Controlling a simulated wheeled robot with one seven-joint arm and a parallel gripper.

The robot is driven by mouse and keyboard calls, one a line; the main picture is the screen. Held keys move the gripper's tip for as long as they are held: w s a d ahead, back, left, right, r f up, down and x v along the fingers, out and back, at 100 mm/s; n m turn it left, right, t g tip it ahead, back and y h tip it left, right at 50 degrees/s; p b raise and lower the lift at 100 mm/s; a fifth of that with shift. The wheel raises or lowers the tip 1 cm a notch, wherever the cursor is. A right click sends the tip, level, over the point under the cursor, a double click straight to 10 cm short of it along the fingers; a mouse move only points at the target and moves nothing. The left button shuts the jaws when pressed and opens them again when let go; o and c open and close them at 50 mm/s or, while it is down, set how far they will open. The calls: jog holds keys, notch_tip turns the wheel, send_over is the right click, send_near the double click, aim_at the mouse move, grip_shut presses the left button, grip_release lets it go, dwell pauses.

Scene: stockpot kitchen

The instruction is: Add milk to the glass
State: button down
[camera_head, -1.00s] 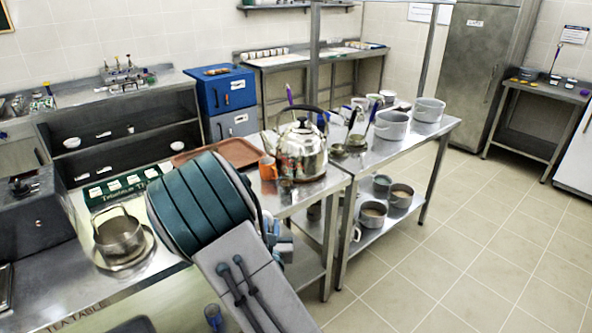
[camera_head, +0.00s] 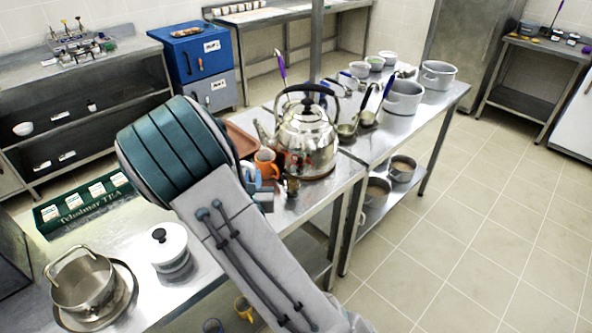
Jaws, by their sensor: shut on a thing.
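My arm crosses the middle of the view, and its teal link hides part of the tea table. A small blue-grey part shows past its right side, close to the orange mug, and seems to be part of my wrist. My gripper's fingers are hidden, and I cannot see what is between them. A small bluish cup or glass (camera_head: 212,325) is cut off at the bottom edge, below the table top; I cannot tell if it is the task's glass. I can make out no milk container.
A large steel kettle (camera_head: 307,138) stands beside an orange mug (camera_head: 265,164) and a brown tray (camera_head: 240,140). A steel pot (camera_head: 83,284), a white lidded pot (camera_head: 168,244) and a green tea box (camera_head: 86,203) are at left. Floor (camera_head: 480,215) is clear at right.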

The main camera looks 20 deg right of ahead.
jog(key=s+d+r+m+g+h+p, duration=0.2)
jog(key=s+d+r+m+g+h, duration=0.1)
jog(key=d+r+m+g+h, duration=0.35)
jog(key=s+d+f+m+g+h+p, duration=0.1)
jog(key=s+g+h+p, duration=0.1)
jog(key=s+g+p, duration=0.2)
jog(key=s+d+f+m+g+h+p, duration=0.1)
jog(key=s+f+g+h+p, duration=0.1)
jog(key=s+g+p, duration=0.2)
jog(key=shift+s+d+g, duration=0.35)
jog(key=shift+s+g, duration=0.45)
jog(key=shift+g, duration=0.45)
jog(key=shift+a, duration=0.15)
jog(key=shift+w+r+n, duration=0.15)
jog(key=shift+r+n, duration=0.6)
jog(key=shift+r, duration=0.05)
dwell(3.1)
jog(key=shift+f, duration=0.1)
